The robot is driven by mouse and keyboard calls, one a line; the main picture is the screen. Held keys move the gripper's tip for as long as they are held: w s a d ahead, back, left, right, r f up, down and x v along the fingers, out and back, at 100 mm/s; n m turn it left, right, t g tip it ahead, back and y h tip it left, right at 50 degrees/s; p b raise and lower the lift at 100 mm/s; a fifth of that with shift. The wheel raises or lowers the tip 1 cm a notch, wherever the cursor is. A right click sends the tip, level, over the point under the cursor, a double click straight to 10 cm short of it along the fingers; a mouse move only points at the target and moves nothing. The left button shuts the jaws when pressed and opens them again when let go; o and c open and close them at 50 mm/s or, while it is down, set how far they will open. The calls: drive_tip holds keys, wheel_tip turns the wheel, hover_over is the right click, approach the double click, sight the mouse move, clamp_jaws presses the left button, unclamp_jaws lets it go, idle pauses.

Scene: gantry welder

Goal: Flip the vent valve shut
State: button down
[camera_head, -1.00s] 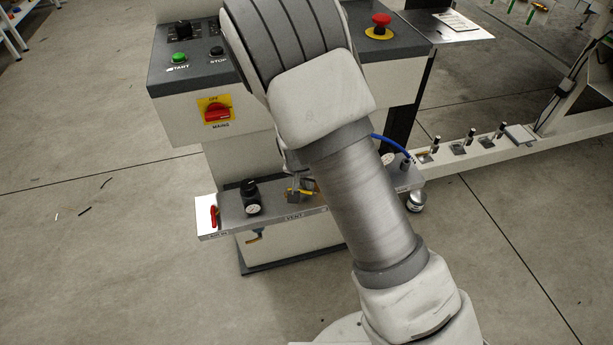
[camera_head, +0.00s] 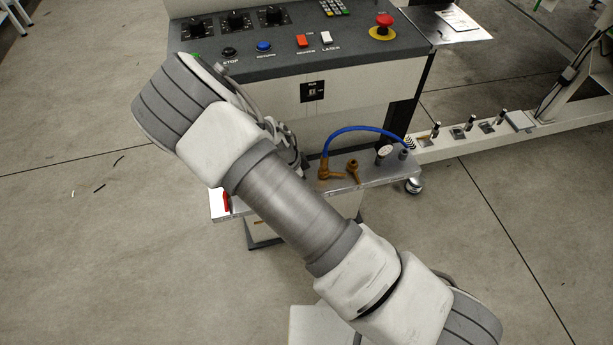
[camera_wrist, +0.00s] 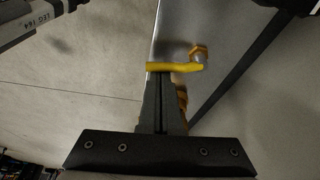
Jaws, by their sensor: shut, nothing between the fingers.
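The vent valve shows in the wrist view as a yellow lever (camera_wrist: 178,67) with a brass-coloured nut (camera_wrist: 199,52) at its right end. More brass-coloured body shows just right of the fingers, partly covered by them. The lever lies crosswise at the tips of my gripper (camera_wrist: 162,76). The fingers are shut together with nothing between them. I cannot tell whether they touch the lever. In the head view my arm covers the vent valve and my gripper.
The valve shelf (camera_head: 375,174) carries brass fittings (camera_head: 330,170), a blue hose (camera_head: 360,129) and a small gauge (camera_head: 383,152). A red handle (camera_head: 226,201) stands at its left end. The control console (camera_head: 345,55) with a red emergency button (camera_head: 383,20) rises behind.

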drive_tip(key=shift+s+a, duration=0.15)
drive_tip(key=shift+a, duration=0.1)
drive_tip(key=shift+a+p, duration=0.1)
drive_tip(key=shift+p, duration=0.2)
idle(0.4)
